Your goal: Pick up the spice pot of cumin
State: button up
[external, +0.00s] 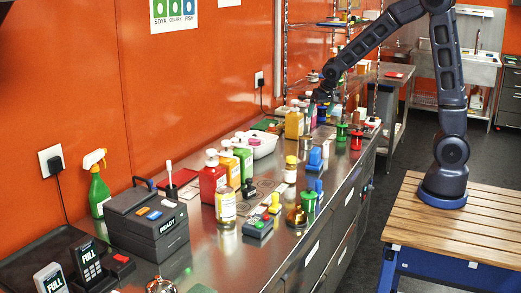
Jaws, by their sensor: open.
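My gripper (322,97) is small and dark at the far part of the steel counter (262,258), above a cluster of bottles and pots. It is open; I cannot make out the fingers or anything between them. Several small lidded pots stand on the counter, among them a red one (356,141), a green one (341,132), a nearer green one (309,201) and a yellow-lidded jar (291,169). Their labels are too small to read, so I cannot tell which is the cumin.
Pump bottles, red (212,180) and yellow (294,124), and a white tub (261,145) crowd the counter. The front-right counter strip is fairly clear. A wire shelf (310,24) rises behind my gripper.

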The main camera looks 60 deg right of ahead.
jog(key=m, duration=0.1)
send_near(306, 137)
jog(key=shift+h, duration=0.3)
jog(key=f, duration=0.2)
jog(key=w+f, duration=0.1)
jog(key=f, duration=0.2)
jog(key=shift+w+f, duration=0.15)
jog(key=shift+w, duration=0.05)
jog(key=shift+x, duration=2.6)
jog(key=shift+d, duration=0.15)
jog(key=shift+c, duration=0.5)
jog(key=c, duration=1)
